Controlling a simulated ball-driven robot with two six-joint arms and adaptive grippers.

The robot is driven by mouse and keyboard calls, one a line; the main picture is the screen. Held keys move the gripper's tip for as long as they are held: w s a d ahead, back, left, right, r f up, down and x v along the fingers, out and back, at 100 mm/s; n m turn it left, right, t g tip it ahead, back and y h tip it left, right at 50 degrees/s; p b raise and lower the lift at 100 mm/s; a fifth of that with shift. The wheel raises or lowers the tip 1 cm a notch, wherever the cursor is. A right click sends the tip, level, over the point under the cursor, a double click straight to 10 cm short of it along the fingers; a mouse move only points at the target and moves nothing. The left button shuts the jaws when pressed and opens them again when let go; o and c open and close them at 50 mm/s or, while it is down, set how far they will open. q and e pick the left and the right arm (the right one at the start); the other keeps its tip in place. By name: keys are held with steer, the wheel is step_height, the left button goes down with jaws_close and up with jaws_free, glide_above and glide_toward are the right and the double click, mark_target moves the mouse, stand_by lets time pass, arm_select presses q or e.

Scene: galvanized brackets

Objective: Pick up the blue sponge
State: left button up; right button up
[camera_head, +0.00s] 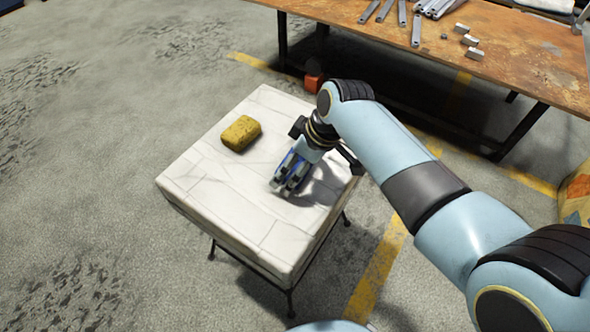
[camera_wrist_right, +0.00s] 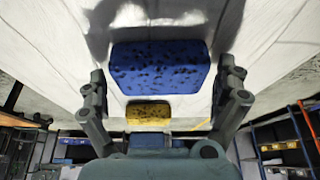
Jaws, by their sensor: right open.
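The blue sponge (camera_wrist_right: 160,68) lies on the white table, with dark speckles on its face. In the right wrist view it sits between and just beyond the fingers of my right gripper (camera_wrist_right: 168,98). The gripper is open, with one finger on each side. I cannot tell whether the fingers touch it. In the head view my right gripper (camera_head: 288,183) points down over the table's right part and hides most of the sponge; a bit of blue shows there. My left gripper is not in view.
A yellow sponge (camera_head: 241,133) lies on the small white table (camera_head: 225,205), left of the gripper; it also shows in the wrist view (camera_wrist_right: 148,115). A rusty workbench (camera_head: 500,55) with metal brackets (camera_head: 417,30) stands at the back right. The table's front left is clear.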

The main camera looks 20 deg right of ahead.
steer(key=shift+f, duration=0.1)
steer(key=c, duration=0.9)
steer(key=shift+o, duration=0.2)
steer(key=shift+r, duration=0.4)
step_height(320, 180, up, 4)
steer(key=shift+r+p, duration=0.1)
steer(key=shift+p, duration=1.15)
steer(key=s+d+r+p, duration=0.1)
steer(key=s+d+r, duration=0.1)
steer(key=d, duration=0.1)
steer(key=s+d+r+p, duration=0.1)
steer(key=s+d+r, duration=0.1)
steer(key=d, duration=0.1)
steer(key=s+d+r+p, duration=0.1)
steer(key=s+d+r, duration=0.1)
steer(key=d, duration=0.1)
steer(key=shift+s+d, duration=0.1)
steer(key=shift+d, duration=0.3)
